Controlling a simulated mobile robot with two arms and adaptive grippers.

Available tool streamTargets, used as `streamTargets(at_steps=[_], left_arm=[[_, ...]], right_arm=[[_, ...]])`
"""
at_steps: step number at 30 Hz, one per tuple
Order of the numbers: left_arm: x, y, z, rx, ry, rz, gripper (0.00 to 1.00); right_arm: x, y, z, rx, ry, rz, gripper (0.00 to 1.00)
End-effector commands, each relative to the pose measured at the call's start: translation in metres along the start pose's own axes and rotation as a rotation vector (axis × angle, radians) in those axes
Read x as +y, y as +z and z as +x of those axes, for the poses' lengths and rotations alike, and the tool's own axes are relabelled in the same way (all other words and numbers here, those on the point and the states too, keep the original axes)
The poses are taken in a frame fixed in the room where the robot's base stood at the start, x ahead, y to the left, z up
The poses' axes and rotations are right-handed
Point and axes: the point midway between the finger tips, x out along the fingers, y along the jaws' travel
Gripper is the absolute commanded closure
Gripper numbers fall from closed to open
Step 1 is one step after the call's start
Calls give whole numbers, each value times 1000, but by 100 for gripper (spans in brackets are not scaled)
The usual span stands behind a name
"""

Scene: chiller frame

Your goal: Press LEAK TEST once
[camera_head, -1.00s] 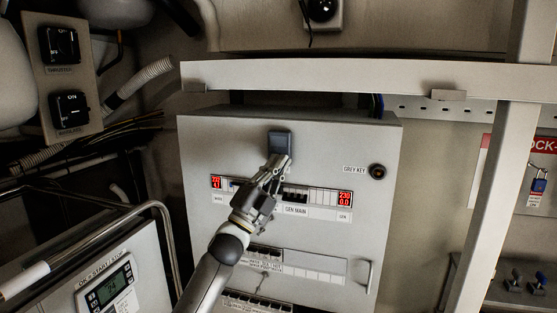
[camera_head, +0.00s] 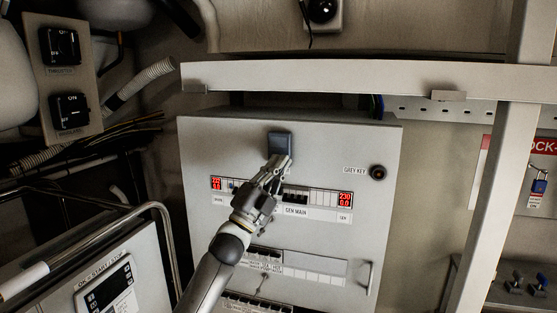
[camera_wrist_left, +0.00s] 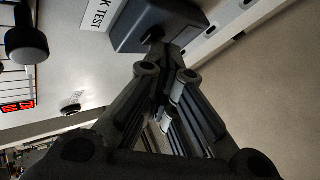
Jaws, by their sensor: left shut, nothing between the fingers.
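The grey panel box (camera_head: 220,140) stands in the middle of the head view. A dark blue-grey block (camera_head: 280,143) sits on its upper face. In the left wrist view the block (camera_wrist_left: 150,22) is beside a white label (camera_wrist_left: 98,12) of which "K TEST" is readable. My left gripper (camera_head: 284,160) is shut and empty, its tips at the lower edge of the block. The wrist view shows the fingertips (camera_wrist_left: 158,45) at the block; whether they touch it I cannot tell. My right gripper is not in view.
Breaker rows and red displays (camera_head: 345,199) lie below the block, partly behind my gripper. A GREY KEY knob (camera_head: 378,172) is at the panel's right. A beige beam (camera_head: 340,78) crosses above the panel, and a post (camera_head: 492,200) stands right.

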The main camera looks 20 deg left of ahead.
Motion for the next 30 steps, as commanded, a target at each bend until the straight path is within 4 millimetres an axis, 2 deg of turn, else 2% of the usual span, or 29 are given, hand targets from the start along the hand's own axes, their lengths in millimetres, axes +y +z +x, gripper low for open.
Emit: streamTargets(at_steps=[17,30], left_arm=[[-7,-7,-10,0,1,0,100],[-29,-28,-40,-1,2,-1,100]], right_arm=[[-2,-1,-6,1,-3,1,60],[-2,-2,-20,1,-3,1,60]])
